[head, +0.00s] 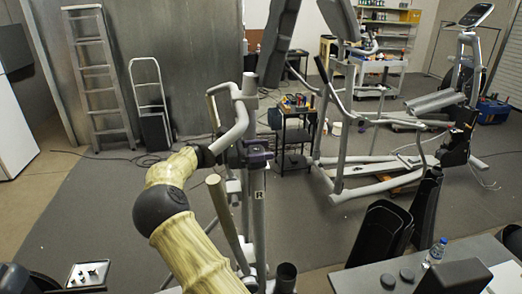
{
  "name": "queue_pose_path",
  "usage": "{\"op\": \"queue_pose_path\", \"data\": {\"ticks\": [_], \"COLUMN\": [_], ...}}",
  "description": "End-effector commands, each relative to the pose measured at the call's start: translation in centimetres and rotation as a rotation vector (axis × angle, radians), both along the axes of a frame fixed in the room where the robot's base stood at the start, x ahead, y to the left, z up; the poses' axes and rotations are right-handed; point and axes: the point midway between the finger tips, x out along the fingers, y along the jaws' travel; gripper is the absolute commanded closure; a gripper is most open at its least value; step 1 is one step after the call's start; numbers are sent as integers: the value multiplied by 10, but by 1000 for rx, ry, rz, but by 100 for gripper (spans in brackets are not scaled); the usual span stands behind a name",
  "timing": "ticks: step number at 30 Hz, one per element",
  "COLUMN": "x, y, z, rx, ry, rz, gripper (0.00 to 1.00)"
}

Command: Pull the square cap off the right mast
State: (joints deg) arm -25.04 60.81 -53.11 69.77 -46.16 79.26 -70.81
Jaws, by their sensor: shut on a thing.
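The right mast (258,205) is an upright grey post with an "R" label, left of the picture's centre. My gripper (252,156) is at the top of this mast, reaching in from the left. It is shut on a small dark piece, the square cap (258,159), which sits at or just over the mast's top end. The gripper hides part of the cap. I cannot tell whether there is a gap between cap and mast.
Behind are a black tool cart (296,135) and another elliptical frame (338,130). A grey table (350,281) with a bottle (436,251) is at lower right.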

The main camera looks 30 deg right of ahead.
Motion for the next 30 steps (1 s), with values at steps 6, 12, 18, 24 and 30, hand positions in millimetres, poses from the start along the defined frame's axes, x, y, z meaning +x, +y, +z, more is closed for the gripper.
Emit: {"op": "queue_pose_path", "data": {"ticks": [6,12,18,24,30], "x": [0,0,0,0,0], "y": [0,0,0,0,0], "z": [0,2,5,16,25], "rx": [0,0,0,0,0], "ry": [0,0,-1,-1,-1], "rz": [1,1,1,1,0], "gripper": [83,83,83,83,83]}}
